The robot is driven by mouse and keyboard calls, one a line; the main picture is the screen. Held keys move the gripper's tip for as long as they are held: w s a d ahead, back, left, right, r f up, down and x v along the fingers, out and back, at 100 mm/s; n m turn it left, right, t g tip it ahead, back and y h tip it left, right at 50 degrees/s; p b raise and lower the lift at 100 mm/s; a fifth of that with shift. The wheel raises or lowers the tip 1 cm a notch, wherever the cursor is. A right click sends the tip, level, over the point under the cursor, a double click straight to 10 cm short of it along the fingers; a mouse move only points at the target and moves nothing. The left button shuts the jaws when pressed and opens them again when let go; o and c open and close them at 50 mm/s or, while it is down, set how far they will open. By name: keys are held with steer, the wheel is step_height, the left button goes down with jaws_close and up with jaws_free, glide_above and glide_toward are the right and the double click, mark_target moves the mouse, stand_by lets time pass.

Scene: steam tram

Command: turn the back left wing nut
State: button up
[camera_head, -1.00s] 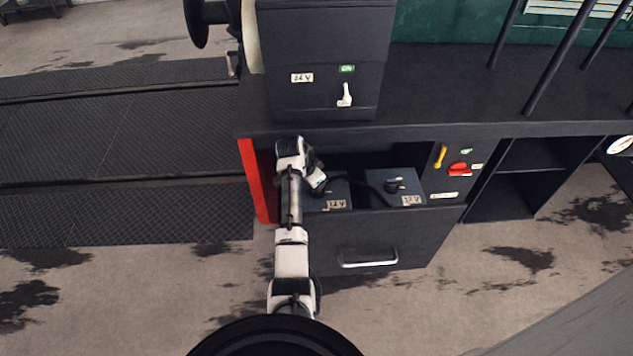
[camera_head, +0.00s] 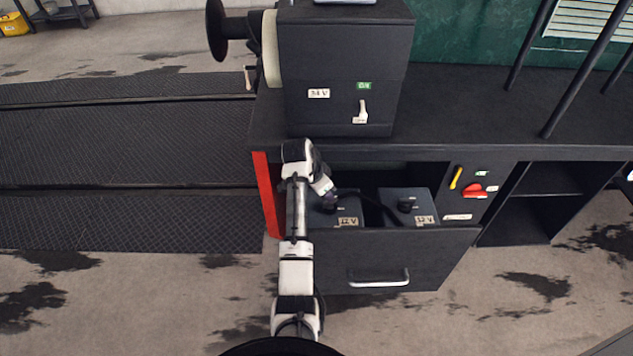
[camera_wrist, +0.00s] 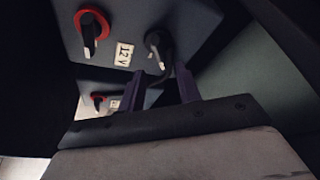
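Two dark batteries with 12 V labels stand in the open drawer (camera_head: 388,262): a left one (camera_head: 325,220) and a right one (camera_head: 423,203). My gripper (camera_head: 327,195) is over the left battery in the head view, where its fingers are too small to read. In the wrist view my gripper (camera_wrist: 160,70) has its two purple fingers apart. A black wing nut on a terminal (camera_wrist: 157,42), with a black cable, lies just beyond and between the fingertips. Another black wing nut (camera_wrist: 92,32) sits on a red-ringed terminal of the same battery. I cannot tell whether a finger touches anything.
A red upright edge (camera_head: 266,195) is close to my arm's left. A yellow handle (camera_head: 456,177) and a red knob (camera_head: 475,190) are at the right. A second red-ringed terminal (camera_wrist: 98,100) shows lower down.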

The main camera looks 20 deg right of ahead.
steer(key=b+v, duration=0.1)
steer(key=v, duration=0.7)
steer(key=shift+r, duration=0.25)
steer(key=shift+a, duration=0.1)
